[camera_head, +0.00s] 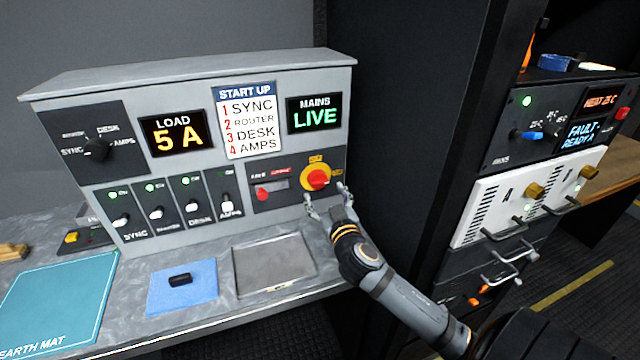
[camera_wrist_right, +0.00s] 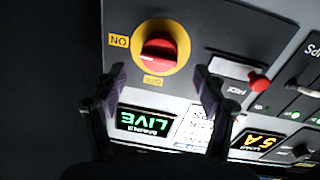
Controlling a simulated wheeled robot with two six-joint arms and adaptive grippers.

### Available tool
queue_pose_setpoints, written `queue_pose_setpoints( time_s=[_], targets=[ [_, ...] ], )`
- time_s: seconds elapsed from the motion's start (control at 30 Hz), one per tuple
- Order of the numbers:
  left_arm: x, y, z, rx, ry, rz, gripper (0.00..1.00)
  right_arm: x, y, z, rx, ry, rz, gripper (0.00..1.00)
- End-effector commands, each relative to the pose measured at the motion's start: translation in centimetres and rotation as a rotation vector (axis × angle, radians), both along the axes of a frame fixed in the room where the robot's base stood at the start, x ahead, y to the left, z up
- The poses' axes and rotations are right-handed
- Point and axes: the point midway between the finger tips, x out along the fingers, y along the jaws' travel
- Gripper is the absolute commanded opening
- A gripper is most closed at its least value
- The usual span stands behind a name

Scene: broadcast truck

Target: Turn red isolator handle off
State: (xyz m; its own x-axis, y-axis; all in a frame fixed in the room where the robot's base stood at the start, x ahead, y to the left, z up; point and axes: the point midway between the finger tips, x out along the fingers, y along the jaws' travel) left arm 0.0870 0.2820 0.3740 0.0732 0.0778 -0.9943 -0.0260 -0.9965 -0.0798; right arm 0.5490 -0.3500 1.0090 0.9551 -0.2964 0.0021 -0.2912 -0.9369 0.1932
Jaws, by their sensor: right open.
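The red isolator handle (camera_head: 317,179) sits on a round yellow plate (camera_head: 305,171) at the right of the grey console. In the right wrist view, which is upside down, the handle (camera_wrist_right: 160,50) appears roughly level, with the ON label beside it and a second yellow label, apparently OFF, on the display side. My right gripper (camera_head: 324,195) is open just in front of and below the handle in the head view. In the wrist view its fingers (camera_wrist_right: 158,75) are spread wider than the handle, with nothing between them. My left gripper is not in view.
The MAINS display (camera_head: 314,114) reads LIVE and the LOAD display (camera_head: 176,132) reads 5 A. A small red lever (camera_head: 262,193) lies left of the handle. Several switches line the lower panel. A dark rack stands right.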

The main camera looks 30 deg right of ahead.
Motion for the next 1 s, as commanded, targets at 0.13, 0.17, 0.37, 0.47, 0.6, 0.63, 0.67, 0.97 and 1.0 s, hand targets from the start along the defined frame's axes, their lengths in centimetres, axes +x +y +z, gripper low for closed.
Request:
queue_pose_setpoints(
  time_s=[0.13,0.17,0.37,0.47,0.6,0.63,0.67,0.97,1.0],
  targets=[
    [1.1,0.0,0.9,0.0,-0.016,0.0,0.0,2.7,-0.9,0.3,0.002,-0.001,-0.002,0.72],
    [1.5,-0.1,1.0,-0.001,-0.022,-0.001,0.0,3.1,-1.0,0.2,0.001,0.0,-0.002,0.72],
    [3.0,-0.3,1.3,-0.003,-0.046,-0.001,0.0,4.6,-1.4,0.0,-0.001,0.001,-0.001,0.72],
    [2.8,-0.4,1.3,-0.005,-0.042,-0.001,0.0,4.6,-1.4,0.0,-0.001,0.001,0.0,0.72],
    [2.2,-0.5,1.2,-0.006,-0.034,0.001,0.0,4.6,-1.4,0.0,0.0,0.002,0.0,0.72],
    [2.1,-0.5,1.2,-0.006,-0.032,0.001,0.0,4.6,-1.4,0.0,0.0,0.002,0.0,0.68],
    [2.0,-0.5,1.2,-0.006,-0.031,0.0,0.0,4.6,-1.4,0.0,0.0,0.002,0.0,0.63],
    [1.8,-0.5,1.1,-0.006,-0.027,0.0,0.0,4.6,-1.4,0.0,0.0,0.002,0.0,0.23],
    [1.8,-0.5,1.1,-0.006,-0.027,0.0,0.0,4.6,-1.4,0.0,0.0,0.002,0.0,0.18]
  ],
)
